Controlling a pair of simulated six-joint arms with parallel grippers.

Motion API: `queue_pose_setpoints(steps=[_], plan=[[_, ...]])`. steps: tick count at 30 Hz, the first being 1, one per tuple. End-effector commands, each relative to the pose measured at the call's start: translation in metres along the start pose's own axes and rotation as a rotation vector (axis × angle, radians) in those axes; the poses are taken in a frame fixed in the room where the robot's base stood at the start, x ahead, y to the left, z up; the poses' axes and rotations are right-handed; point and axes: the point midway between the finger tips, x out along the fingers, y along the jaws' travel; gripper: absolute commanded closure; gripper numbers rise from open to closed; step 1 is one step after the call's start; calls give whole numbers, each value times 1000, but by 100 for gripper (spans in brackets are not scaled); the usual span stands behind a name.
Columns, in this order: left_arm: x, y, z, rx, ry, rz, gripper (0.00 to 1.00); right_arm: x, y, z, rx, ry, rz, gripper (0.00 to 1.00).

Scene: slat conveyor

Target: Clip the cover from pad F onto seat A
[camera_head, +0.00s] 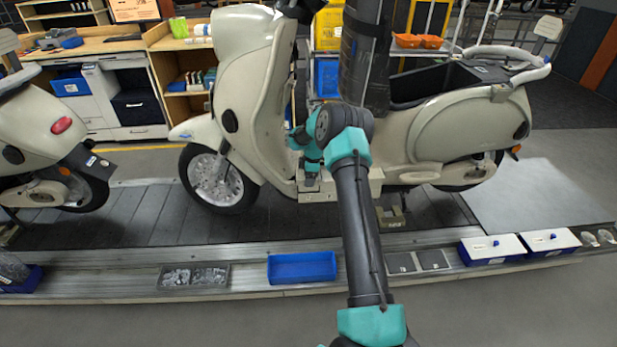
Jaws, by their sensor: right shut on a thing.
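My right gripper (311,177) points down at the cream scooter's floorboard side, left of my own wrist. It is shut on a small piece, taken as the cover, which is mostly hidden by the fingers; its outline against the cream bodywork (345,183) cannot be told. Two dark grey square pads, one (400,263) beside the other (432,260), lie bare on the front ledge right of my forearm. Their letters are too small to read, so I cannot tell which is pad F. Seat A cannot be made out. My left gripper is not in view.
The cream scooter (245,80) stands on the slat conveyor (130,228), with another scooter (45,130) at left. The slats left of the front wheel are clear.

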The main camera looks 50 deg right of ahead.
Motion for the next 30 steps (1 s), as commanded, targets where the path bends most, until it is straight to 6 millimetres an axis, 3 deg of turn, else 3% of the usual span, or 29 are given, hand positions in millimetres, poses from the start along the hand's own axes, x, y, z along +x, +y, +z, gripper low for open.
queue_pose_setpoints(steps=[23, 24, 30], plan=[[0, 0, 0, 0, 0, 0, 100, 2, 0, 0, 0, 0, 0, 55], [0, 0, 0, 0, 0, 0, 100, 2, 0, 0, 0, 0, 0, 28], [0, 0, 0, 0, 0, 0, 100, 2, 0, 0, 0, 0, 1, 9]])
